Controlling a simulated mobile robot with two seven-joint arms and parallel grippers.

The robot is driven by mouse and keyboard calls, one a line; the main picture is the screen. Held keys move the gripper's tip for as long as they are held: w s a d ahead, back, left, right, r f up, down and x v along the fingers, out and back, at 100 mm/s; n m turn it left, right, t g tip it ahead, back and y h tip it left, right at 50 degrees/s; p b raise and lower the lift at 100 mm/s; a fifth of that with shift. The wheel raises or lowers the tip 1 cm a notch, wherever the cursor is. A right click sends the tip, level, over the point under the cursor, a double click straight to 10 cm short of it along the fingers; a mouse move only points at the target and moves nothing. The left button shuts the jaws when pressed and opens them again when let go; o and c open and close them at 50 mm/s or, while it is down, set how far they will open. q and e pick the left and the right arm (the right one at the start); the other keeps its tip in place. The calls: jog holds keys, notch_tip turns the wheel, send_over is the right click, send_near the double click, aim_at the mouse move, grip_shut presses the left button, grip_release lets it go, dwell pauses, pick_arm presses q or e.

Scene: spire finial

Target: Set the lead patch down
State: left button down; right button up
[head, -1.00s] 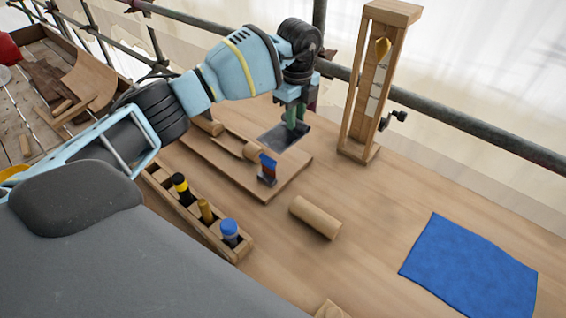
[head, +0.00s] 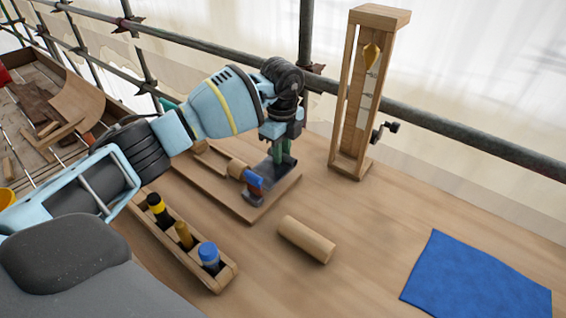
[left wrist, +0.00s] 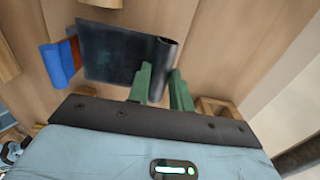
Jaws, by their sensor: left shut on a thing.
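The lead patch is a dark grey sheet with one rolled edge. In the left wrist view the lead patch (left wrist: 115,55) spreads left of the fingers, and its rolled edge lies between the green fingertips. My left gripper (head: 282,160) is shut on that edge. In the head view the patch (head: 284,171) shows only partly, low over the right end of a wooden board (head: 222,196). I cannot tell whether it touches the board. The left gripper also shows in the left wrist view (left wrist: 161,88). My right gripper is not in view.
A wooden cylinder (head: 306,240) lies in front of the board. A rack of bottles (head: 226,277), a plumb-bob frame (head: 343,110) and a blue cloth (head: 475,278) are around. Bare bench lies between cylinder and cloth.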

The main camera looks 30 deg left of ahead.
pick_arm(q)
notch_tip(320, 180, down, 4)
jog(key=shift+r+b, duration=0.1)
jog(key=shift+b, duration=1.05)
jog(key=shift+r, duration=0.2)
jog(key=shift+f, duration=0.1)
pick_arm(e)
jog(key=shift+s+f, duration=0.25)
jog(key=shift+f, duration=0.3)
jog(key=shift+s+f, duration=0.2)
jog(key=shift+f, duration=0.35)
pick_arm(q)
jog(key=c, duration=1.6)
grip_release()
jog(key=shift+f, duration=0.1)
jog(key=shift+c, duration=0.2)
jog(key=o, duration=0.4)
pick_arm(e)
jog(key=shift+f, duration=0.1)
pick_arm(q)
notch_tip(320, 180, up, 11)
jog(key=shift+r+p, duration=0.15)
jog(key=shift+p, duration=0.2)
jog(key=shift+r, duration=0.5)
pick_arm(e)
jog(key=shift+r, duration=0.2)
